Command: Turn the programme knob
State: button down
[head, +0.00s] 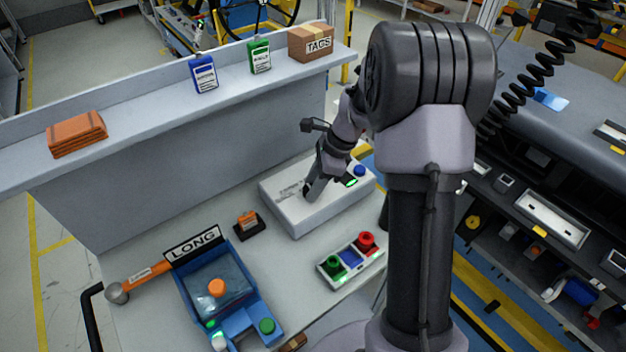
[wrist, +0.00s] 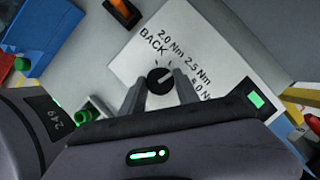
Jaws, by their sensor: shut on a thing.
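The programme knob (wrist: 160,78) is a round black knob with a pale pointer line, on the white top of a box-shaped unit (head: 300,222). Labels reading BACK, 2.0 Nm, 2.5 Nm and a partly hidden one ending in 0 Nm are printed around it. The pointer slants toward the upper right, roughly toward the 2.5 Nm side. My gripper (wrist: 161,92) is shut on the knob, with one finger on each side. In the head view my gripper (head: 309,194) comes down onto the unit's top and hides the knob.
A small holder with coloured buttons (head: 350,258) is in front of the unit. A raised shelf (head: 150,130) runs behind.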

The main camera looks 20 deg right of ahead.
jog(key=n+p, duration=0.2)
jog(key=n+g+p, duration=0.1)
jog(key=shift+w+r+n+y+p, duration=0.2)
jog(key=shift+n+y+p, duration=0.1)
jog(key=shift+n+p, duration=0.1)
jog(key=shift+f+n+g+p, duration=0.1)
jog(key=shift+n+g+p, duration=0.4)
jog(key=shift+n+p, duration=0.35)
jog(key=shift+f+n, duration=0.1)
jog(key=shift+n, duration=0.25)
jog(key=c, duration=0.9)
grip_release()
jog(key=p+v, duration=0.5)
jog(key=v, duration=1.2)
jog(key=shift+w+r, duration=0.2)
jog(key=shift+r, duration=0.05)
